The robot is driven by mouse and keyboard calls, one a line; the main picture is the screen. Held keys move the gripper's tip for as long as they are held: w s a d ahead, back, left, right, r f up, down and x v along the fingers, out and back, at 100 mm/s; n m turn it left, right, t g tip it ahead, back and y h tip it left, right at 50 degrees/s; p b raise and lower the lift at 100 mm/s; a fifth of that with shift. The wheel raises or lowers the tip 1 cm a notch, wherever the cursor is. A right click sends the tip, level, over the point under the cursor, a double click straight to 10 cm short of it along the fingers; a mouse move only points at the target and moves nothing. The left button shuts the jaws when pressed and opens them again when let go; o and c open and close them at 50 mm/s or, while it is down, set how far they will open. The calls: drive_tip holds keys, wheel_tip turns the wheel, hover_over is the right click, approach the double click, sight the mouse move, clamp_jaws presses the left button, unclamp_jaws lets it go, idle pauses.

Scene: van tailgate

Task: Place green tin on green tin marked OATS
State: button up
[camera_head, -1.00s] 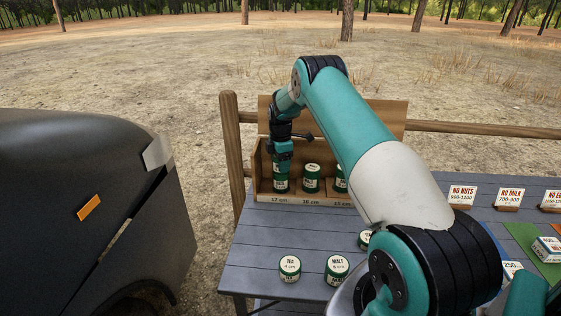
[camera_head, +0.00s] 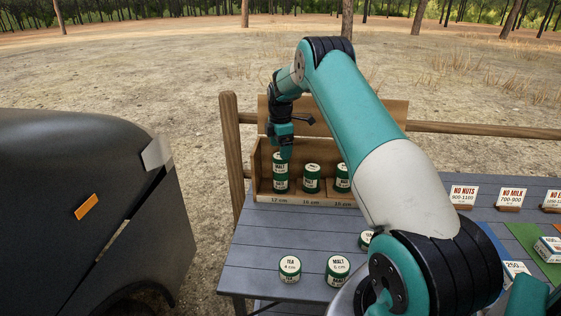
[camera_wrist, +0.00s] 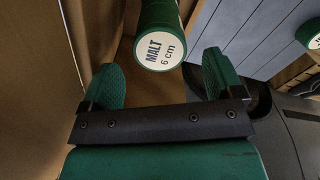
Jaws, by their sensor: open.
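A green tin with a white lid marked MALT 6 cm (camera_wrist: 160,48) shows in the wrist view. In the head view it is the upper tin (camera_head: 280,167) in the left compartment of the wooden box (camera_head: 262,196). It stands upright on a lower green tin (camera_head: 281,186), whose lettering is too small to read; I cannot make out OATS on any tin. My gripper (camera_head: 284,151) is open just above the stack. In the wrist view its two fingertips lie apart on either side of the MALT lid, clear of it.
Green tins stand in the middle (camera_head: 312,180) and right (camera_head: 342,180) compartments, the right one partly behind my arm. A TEA tin (camera_head: 290,270), another MALT tin (camera_head: 337,270) and a half-hidden tin (camera_head: 364,240) stand on the grey table (camera_head: 260,235). Sign cards (camera_head: 463,196) stand at right.

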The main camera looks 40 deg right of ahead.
wheel_tip(320, 180, up, 6)
drive_tip(key=shift+f+b, duration=0.2)
drive_tip(key=shift+b, duration=0.1)
drive_tip(key=s+a+r+m, duration=0.15)
drive_tip(key=a+r, duration=0.25)
drive_tip(key=a, duration=0.4)
drive_tip(key=s+a+r+y, duration=0.1)
drive_tip(key=s+a+r, duration=0.2)
drive_tip(key=a, duration=0.5)
drive_tip(key=s+a+r+m, duration=0.1)
drive_tip(key=s+a+r, duration=0.25)
drive_tip(key=a, duration=0.45)
drive_tip(key=s+a+m+y, duration=0.1)
drive_tip(key=s+a+m, duration=0.1)
drive_tip(key=s+a, duration=0.6)
drive_tip(key=s+a+m+y, duration=0.2)
drive_tip(key=s+a, duration=0.7)
drive_tip(key=s, duration=1.1)
drive_tip(key=shift+s+a+r, duration=0.15)
drive_tip(key=shift+s+r, duration=0.15)
drive_tip(key=shift+r, duration=0.15)
